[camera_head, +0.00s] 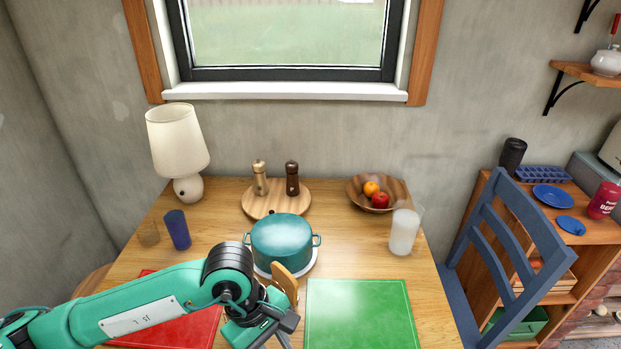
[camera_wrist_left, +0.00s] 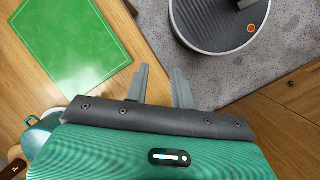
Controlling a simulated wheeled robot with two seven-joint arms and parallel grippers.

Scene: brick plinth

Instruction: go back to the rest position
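My left arm comes in from the left in the head view, over the red placemat (camera_head: 190,326). My left gripper (camera_head: 285,335) is in front of the teal pot (camera_head: 282,240), beside the left edge of the green placemat (camera_head: 362,315). In the left wrist view the two grey fingers of my left gripper (camera_wrist_left: 160,88) stand apart with nothing between them. The green placemat also shows there (camera_wrist_left: 75,45), left of the fingers, and part of the pot (camera_wrist_left: 38,135) shows at lower left. My right gripper is in neither view.
On the wooden table (camera_head: 345,240) stand a lamp (camera_head: 178,142), a blue cup (camera_head: 177,230), a board with two mills (camera_head: 262,208), a fruit bowl (camera_head: 358,193) and a whitish glass (camera_head: 403,232). A blue chair (camera_head: 505,250) is at right. A tan piece (camera_head: 286,278) beside my gripper is partly hidden.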

